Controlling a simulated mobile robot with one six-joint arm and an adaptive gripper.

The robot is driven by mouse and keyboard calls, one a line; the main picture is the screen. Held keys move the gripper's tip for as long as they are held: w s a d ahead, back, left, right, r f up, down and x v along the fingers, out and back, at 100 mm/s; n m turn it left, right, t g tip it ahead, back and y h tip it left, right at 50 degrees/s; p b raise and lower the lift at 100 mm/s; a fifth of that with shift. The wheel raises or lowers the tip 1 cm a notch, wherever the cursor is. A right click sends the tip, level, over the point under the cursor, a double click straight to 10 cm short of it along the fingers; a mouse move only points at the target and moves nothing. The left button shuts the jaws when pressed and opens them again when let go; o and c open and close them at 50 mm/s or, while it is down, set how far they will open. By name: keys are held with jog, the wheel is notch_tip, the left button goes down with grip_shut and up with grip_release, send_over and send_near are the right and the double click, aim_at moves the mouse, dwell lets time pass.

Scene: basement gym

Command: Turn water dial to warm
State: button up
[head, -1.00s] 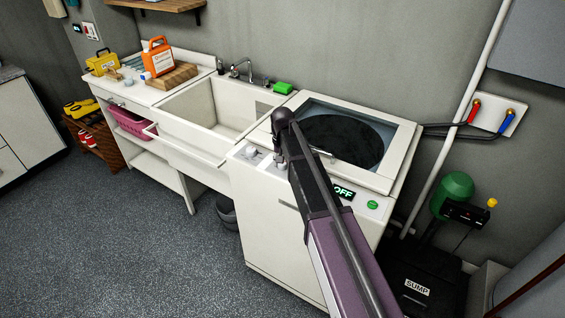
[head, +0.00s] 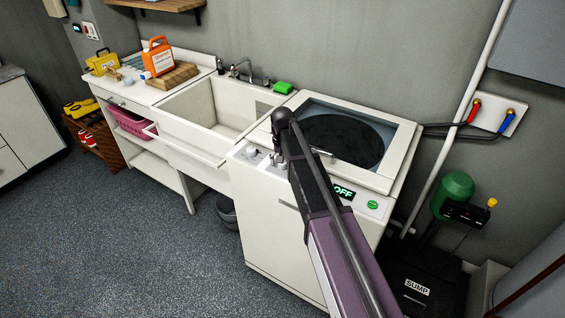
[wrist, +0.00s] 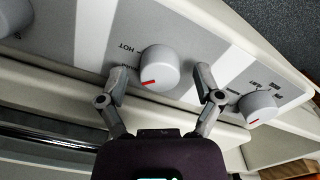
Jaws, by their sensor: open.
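The white washing machine (head: 285,222) has a round-windowed lid and an OFF display (head: 343,192). In the wrist view a grey dial (wrist: 163,62) with a red mark sits on its panel. The mark points down and left in that view. The word HOT is readable up and left of the dial; other lettering by the left finger is partly hidden. My gripper (wrist: 161,76) is open, with one finger on each side of this dial; I cannot tell whether either touches it. In the head view my arm hides part of the panel.
A second grey dial (wrist: 258,107) is right of my right finger, and a third (wrist: 12,16) is at the upper left. A white sink (head: 207,118) stands left of the machine. A green button (head: 373,205) is right of the display. Open floor (head: 110,235) lies in front.

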jog(key=m, duration=0.8)
jog(key=shift+m, duration=0.4)
notch_tip(320, 180, up, 14)
jog(key=p, duration=1.4)
jog(key=s+d+f+n+b, duration=0.4)
jog(key=s+d+f+b, duration=0.3)
jog(key=s, duration=0.5)
jog(key=s+d+f+n+b, duration=0.5)
jog(key=s+d+f+b, duration=0.3)
jog(key=s+f+b, duration=0.2)
jog(key=shift+s+f+n, duration=0.2)
jog(key=shift+s+n, duration=0.1)
jog(key=shift+s, duration=0.95)
jog(key=shift+d, duration=0.1)
dwell(1.2)
